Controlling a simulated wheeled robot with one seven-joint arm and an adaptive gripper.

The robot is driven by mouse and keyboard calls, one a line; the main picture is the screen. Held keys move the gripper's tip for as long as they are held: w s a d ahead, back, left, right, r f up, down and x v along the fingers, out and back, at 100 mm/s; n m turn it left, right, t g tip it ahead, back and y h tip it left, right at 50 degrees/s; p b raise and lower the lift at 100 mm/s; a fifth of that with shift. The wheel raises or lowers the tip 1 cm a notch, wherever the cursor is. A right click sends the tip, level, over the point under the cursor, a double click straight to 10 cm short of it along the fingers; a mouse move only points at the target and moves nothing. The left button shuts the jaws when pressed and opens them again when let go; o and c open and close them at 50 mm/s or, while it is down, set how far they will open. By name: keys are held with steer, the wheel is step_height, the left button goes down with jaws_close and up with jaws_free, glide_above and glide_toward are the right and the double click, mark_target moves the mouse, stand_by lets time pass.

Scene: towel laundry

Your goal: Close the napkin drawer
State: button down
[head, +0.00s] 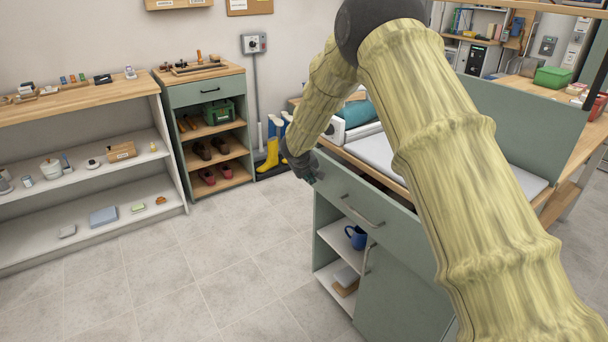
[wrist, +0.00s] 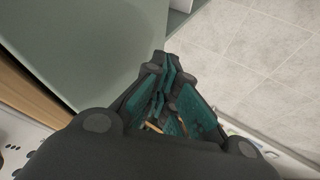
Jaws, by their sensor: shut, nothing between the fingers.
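The napkin drawer appears to be the grey-green drawer (head: 345,197) with a bar handle (head: 362,212), at the top of the green cabinet. A dark gap shows between its front and the wooden counter edge, so it looks partly open. No napkins show. My gripper (head: 312,174) is at the upper left end of the drawer front; I cannot tell if it touches. In the wrist view my gripper (wrist: 165,65) is shut and empty, its dark fingers with teal pads beside a broad grey-green panel (wrist: 100,45). My arm hides the right part of the drawer.
Below the drawer are open shelves with a blue mug (head: 356,237) and a cabinet door (head: 395,290). The counter carries a grey panel (head: 375,152) and a teal roll (head: 355,113). Yellow boots (head: 268,155) stand behind. The tiled floor (head: 230,270) at left is clear.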

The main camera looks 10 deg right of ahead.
mark_target(327, 168)
steer(key=shift+w+d, duration=0.2)
steer(key=shift+d, duration=0.4)
steer(key=shift+w+d, duration=0.15)
steer(key=shift+d, duration=0.45)
steer(key=d, duration=0.1)
steer(key=w+d, duration=0.1)
steer(key=d, duration=0.2)
steer(key=shift+w+d+p, duration=0.1)
steer(key=shift+w+p, duration=0.2)
steer(key=shift+d+r, duration=0.1)
steer(key=shift+d, duration=0.1)
